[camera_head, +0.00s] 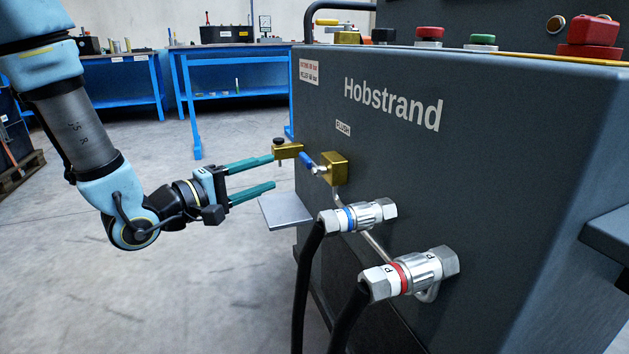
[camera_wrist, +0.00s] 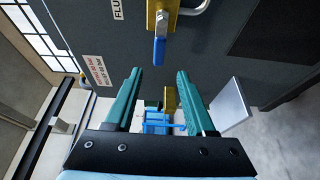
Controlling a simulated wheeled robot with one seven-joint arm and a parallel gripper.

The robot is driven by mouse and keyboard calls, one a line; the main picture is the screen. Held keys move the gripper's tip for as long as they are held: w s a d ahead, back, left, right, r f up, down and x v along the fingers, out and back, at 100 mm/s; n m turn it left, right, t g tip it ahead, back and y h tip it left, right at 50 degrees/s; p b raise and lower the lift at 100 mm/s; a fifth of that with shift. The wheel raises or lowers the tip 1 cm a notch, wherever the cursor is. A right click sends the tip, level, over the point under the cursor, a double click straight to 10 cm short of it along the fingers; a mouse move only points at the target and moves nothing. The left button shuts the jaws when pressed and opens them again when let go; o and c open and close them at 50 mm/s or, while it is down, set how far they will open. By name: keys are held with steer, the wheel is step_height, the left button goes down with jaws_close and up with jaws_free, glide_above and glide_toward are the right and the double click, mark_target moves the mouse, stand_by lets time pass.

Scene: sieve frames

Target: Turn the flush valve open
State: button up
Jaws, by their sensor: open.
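The flush valve is a brass body (camera_head: 335,168) on the dark machine side, below a small FLUSH label (camera_head: 343,128). Its short blue lever (camera_head: 306,159) sticks out toward my gripper. In the wrist view the blue lever (camera_wrist: 159,50) hangs from the brass body (camera_wrist: 162,17) at the top middle. My gripper (camera_head: 274,173) has two long teal fingers, spread apart with nothing held. In the wrist view the gap of my gripper (camera_wrist: 159,74) lies just below the lever's end, and the lever appears beyond the fingertips. Contact with the lever is not seen.
A brass fitting with a black knob (camera_head: 288,151) sits close to the upper fingertip. A grey plate (camera_head: 285,210) juts out below the fingers. A blue-banded coupling (camera_head: 358,216) and a red-banded coupling (camera_head: 409,272) carry black hoses lower right. Open floor lies left.

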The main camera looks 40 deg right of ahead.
mark_target(302, 161)
steer(key=d+b, duration=0.3)
steer(key=d, duration=0.8)
steer(key=shift+c, duration=0.3)
jaws_close()
stand_by(0.9)
